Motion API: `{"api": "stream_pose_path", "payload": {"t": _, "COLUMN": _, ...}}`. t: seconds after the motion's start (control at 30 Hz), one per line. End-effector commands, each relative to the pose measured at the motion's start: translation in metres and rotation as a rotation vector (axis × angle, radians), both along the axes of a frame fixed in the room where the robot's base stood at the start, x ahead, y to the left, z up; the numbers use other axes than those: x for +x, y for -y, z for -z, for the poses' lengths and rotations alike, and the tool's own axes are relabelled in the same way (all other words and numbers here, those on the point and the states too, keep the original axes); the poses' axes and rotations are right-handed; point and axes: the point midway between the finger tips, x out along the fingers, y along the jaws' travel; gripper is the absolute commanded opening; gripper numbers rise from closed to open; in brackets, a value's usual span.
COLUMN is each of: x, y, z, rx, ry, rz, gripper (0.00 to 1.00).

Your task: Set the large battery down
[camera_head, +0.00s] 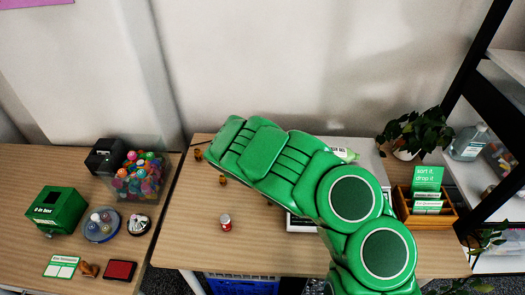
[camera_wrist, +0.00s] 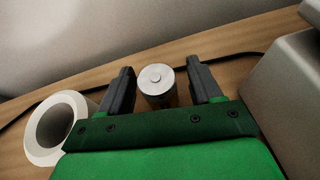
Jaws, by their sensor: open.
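The large battery (camera_wrist: 157,86) is a silver cylinder with its round end facing the camera in the wrist view. It appears to stand upright on the wooden table. My gripper (camera_wrist: 160,67) is open, with one dark finger on each side of the battery. A gap shows between the battery and the right finger; the gap at the left finger is very narrow. The battery's lower part is hidden behind the gripper's body. In the head view my green arm covers the gripper and the battery.
A white roll (camera_wrist: 55,128) lies close left of my gripper, and a grey box (camera_wrist: 292,90) stands at right. A black cable (camera_wrist: 240,56) runs behind. In the head view, a red-and-white can (camera_head: 225,222) and small brown items (camera_head: 223,181) stand on the table (camera_head: 185,235).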

Motion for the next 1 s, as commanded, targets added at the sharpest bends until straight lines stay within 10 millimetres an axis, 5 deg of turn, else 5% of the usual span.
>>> {"api": "stream_pose_path", "payload": {"t": 1.0, "x": -0.087, "y": -0.019, "z": -0.038, "rx": -0.001, "ry": 0.002, "rz": -0.004, "gripper": 0.64}}
